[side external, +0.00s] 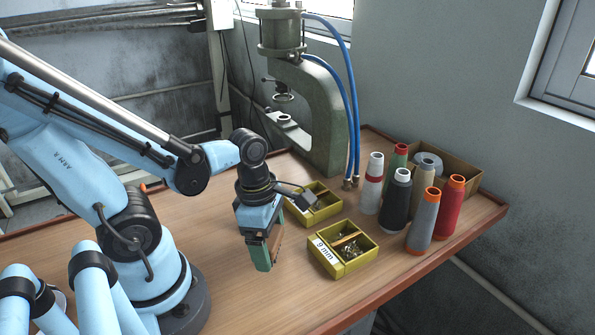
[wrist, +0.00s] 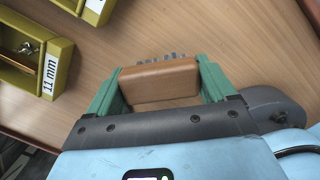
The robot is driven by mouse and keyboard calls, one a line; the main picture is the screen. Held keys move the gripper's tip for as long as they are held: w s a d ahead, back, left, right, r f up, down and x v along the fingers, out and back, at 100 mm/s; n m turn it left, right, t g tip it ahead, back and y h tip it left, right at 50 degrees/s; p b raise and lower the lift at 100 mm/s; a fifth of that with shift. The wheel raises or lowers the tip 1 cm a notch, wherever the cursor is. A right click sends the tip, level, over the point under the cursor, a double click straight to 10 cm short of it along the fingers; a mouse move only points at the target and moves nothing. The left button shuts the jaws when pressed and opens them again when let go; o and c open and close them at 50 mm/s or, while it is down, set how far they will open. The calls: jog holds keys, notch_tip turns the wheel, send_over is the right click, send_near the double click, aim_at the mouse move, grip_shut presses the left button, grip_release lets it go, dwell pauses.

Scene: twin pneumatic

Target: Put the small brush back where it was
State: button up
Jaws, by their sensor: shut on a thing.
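My gripper (side external: 264,252) points down over the wooden table, left of the yellow boxes. In the wrist view my gripper (wrist: 160,72) has its two green fingers closed on the small brush (wrist: 160,82). The brush has a brown wooden block, with a row of grey bristles showing at its far edge. In the side view only a narrow brown strip of the brush (side external: 279,247) shows beside the fingers. I cannot tell how far it is above the tabletop.
A yellow box marked 9 mm (side external: 343,250) holds small metal parts. Another yellow box (side external: 314,204) stands behind it; the wrist view shows an 11 mm box (wrist: 52,70). Several thread cones (side external: 396,200) stand right, near a green press (side external: 325,110). The table front (side external: 240,300) is clear.

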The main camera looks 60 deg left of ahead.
jog(key=shift+f, duration=1.5)
jog(key=shift+f, duration=0.2)
jog(key=o, duration=1)
jog(key=shift+r, duration=0.15)
